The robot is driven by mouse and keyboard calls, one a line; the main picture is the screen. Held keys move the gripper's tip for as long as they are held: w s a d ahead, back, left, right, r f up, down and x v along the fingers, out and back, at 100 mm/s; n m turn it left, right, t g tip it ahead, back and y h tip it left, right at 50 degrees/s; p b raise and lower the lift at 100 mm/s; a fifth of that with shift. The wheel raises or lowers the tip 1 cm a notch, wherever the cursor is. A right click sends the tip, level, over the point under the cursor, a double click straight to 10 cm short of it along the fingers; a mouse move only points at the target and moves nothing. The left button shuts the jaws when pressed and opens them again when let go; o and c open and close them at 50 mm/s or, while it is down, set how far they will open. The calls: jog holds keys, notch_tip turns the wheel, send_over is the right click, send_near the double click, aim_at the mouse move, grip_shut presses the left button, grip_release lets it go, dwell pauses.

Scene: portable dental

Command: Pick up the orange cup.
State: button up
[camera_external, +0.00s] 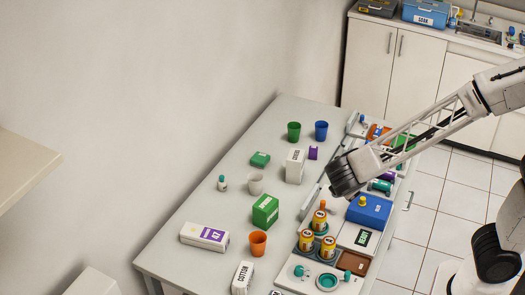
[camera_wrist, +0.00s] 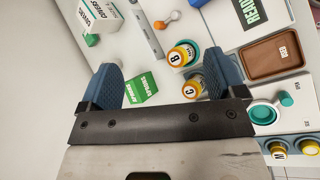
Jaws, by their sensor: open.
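The orange cup (camera_external: 258,244) stands upright on the near left part of the table in the external view, with a green box behind it and a white cotton box in front. I do not see the cup in the wrist view. My gripper (camera_external: 345,182) is above the table, to the right of and farther back than the cup, well apart from it. In the wrist view my gripper (camera_wrist: 160,78) has its two blue fingers spread wide, with nothing held between them.
The green aprons box (camera_external: 265,211) also shows in the wrist view (camera_wrist: 143,92). The cotton box (camera_external: 243,277) and white gloves box (camera_external: 205,236) are near the cup. A clear cup (camera_external: 256,184), green cup (camera_external: 294,131) and blue cup (camera_external: 321,130) stand farther back. Orange bottles (camera_external: 328,246) are right.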

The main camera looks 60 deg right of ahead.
jog(key=w+a+f+n+t+h, duration=0.2)
jog(key=w+a+f+n+t, duration=0.1)
jog(key=w+a+f+n, duration=0.6)
jog(key=n+t, duration=0.4)
send_near(260, 245)
jog(key=x, duration=0.5)
jog(key=shift+w+d+f, duration=0.1)
jog(key=shift+w+f, duration=0.05)
jog(key=shift+w, duration=0.05)
jog(key=shift+x, duration=1.3)
jog(key=shift+x, duration=2.6)
jog(key=c, duration=1)
jog(key=shift+o, duration=0.2)
